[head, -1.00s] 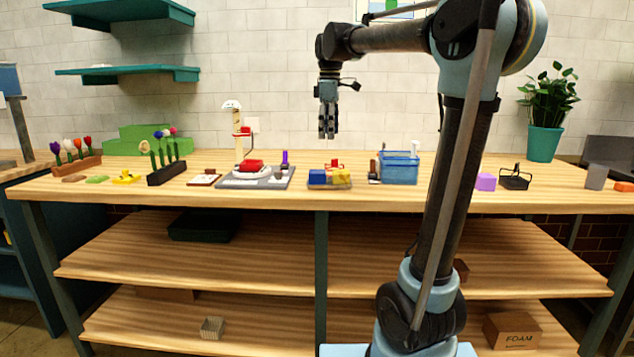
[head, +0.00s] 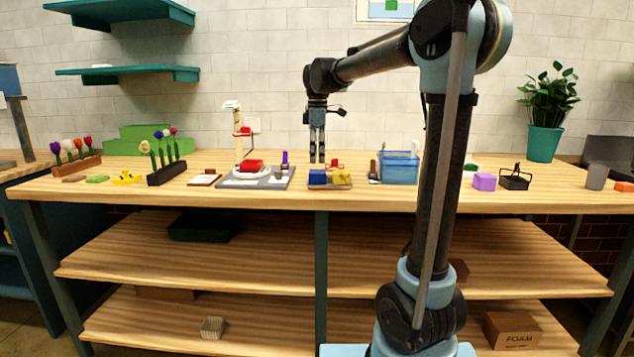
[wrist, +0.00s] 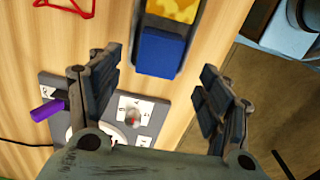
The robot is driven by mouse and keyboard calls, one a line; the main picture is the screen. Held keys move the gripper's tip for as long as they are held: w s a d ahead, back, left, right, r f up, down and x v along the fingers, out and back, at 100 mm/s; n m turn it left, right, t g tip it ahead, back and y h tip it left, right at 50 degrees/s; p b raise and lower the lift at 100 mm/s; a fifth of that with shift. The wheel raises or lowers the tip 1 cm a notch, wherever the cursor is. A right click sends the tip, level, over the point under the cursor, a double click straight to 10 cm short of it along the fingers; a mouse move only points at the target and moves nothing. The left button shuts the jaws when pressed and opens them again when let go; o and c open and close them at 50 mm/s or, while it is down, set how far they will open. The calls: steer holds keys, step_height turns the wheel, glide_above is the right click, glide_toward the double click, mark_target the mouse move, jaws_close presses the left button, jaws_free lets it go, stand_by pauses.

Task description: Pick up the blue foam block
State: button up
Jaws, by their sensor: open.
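The blue foam block (head: 317,177) sits on a small tray (head: 331,187) on the bench, left of a yellow block (head: 341,176). In the wrist view the blue block (wrist: 160,53) lies between and beyond my open fingers, touching or very near the yellow block (wrist: 172,9). My gripper (head: 317,160) points down above and just behind the blue block in the head view, apart from it. In the wrist view my gripper (wrist: 158,85) is open, with nothing between its fingers.
A grey board (head: 278,183) with a purple peg (head: 285,158) stands left of the tray. A red wire stand (head: 335,165) is close behind the tray. A blue bin (head: 399,169) stands to the right. Bare bench lies in front of the purple block (head: 484,182).

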mark_target(318, 171)
steer(key=shift+w+f, duration=0.1)
steer(key=shift+f, duration=3.35)
steer(key=c, duration=1.2)
